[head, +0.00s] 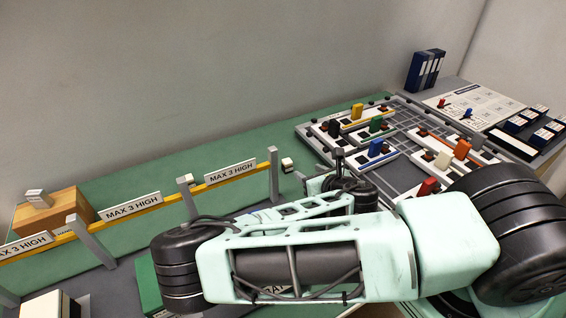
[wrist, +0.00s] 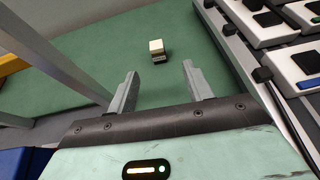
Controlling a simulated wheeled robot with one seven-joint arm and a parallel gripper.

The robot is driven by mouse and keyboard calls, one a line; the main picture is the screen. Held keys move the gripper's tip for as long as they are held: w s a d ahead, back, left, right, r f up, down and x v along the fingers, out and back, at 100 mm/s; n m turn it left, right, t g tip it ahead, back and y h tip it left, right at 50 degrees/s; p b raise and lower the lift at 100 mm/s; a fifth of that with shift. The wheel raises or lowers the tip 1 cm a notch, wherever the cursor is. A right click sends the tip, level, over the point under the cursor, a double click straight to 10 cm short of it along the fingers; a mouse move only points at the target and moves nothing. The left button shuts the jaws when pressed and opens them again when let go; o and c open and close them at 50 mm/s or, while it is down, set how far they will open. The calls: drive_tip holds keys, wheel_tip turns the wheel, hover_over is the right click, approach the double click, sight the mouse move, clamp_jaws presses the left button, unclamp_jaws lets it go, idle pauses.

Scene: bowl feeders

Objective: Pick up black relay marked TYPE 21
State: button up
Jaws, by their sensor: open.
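A small dark block with a white top (wrist: 157,47) sits on the green surface in the wrist view, just beyond my fingertips and roughly centred between them. It also shows in the head view (head: 288,164), near the end of the yellow rail. Some print shows on its dark side but is too small to read, so I cannot tell if it is the TYPE 21 relay. My gripper (wrist: 159,78) is open with nothing between its fingers. In the head view my arm hides most of the gripper.
A yellow rail with MAX 3 HIGH signs (head: 131,207) on grey posts runs left of my gripper. A grey rack of coloured blocks (head: 310,140) stands to the right. Several dark boxes with white labels (head: 516,124) lie at far right. Green surface around the small block is clear.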

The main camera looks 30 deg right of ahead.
sight(287, 161)
drive_tip(key=p+x, duration=0.1)
drive_tip(key=x, duration=0.9)
drive_tip(key=shift+w+p, duration=0.4)
drive_tip(key=shift+a+p+x, duration=0.25)
drive_tip(key=shift+p+x, duration=0.25)
drive_tip(key=shift+x, duration=0.7)
drive_tip(key=shift+a+p+x, duration=0.2)
drive_tip(key=shift+p+x, duration=0.3)
drive_tip(key=shift+x, duration=0.7)
drive_tip(key=shift+w+f, duration=0.25)
drive_tip(key=shift+w, duration=0.3)
drive_tip(key=c, duration=1.1)
